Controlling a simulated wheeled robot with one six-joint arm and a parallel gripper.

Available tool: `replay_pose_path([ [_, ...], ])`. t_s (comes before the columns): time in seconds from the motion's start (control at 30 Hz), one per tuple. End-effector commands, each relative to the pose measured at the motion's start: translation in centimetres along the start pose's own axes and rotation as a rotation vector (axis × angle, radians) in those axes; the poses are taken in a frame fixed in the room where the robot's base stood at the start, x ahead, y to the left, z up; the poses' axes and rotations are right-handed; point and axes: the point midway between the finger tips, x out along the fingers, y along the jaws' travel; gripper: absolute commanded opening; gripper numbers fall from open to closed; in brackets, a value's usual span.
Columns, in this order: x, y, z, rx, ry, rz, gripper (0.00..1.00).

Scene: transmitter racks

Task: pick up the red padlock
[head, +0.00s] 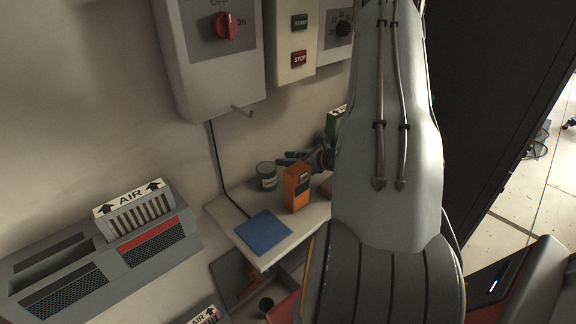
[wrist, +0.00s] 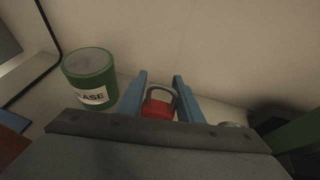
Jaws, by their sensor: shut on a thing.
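The red padlock (wrist: 158,108) shows in the wrist view, its grey shackle pointing up, between the two blue fingers of my gripper (wrist: 160,80). The fingers are shut on it, one at each side. The lower part of the padlock is hidden behind the gripper's dark front edge, so I cannot tell whether it still touches the shelf. In the head view my gripper (head: 292,158) shows only in part beside my arm, with its blue fingers over the back of the small shelf (head: 225,212). I cannot make out the padlock there.
A green grease can (head: 266,176) stands left of my gripper, also in the wrist view (wrist: 90,75). An orange device (head: 297,188) and a blue pad (head: 263,231) are nearer the front. A green box (head: 335,122) is behind. A switch box (head: 212,65) hangs above.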

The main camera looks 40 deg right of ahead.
Motion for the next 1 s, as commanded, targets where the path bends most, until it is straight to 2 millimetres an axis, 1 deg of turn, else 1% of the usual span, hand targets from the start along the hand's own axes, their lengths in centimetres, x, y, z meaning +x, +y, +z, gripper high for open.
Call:
replay_pose_path([
  [0.03, -0.2, -0.1, 0.8, -0.003, -0.002, -0.002, 0.09],
  [0.7, -4.6, -0.1, 11.2, -0.004, -0.002, -0.002, 0.09],
  [0.8, -5.1, -0.1, 12.5, -0.004, -0.002, -0.002, 0.09],
  [1.0, -5.7, -0.1, 13.8, -0.001, 0.0, -0.001, 0.09],
])
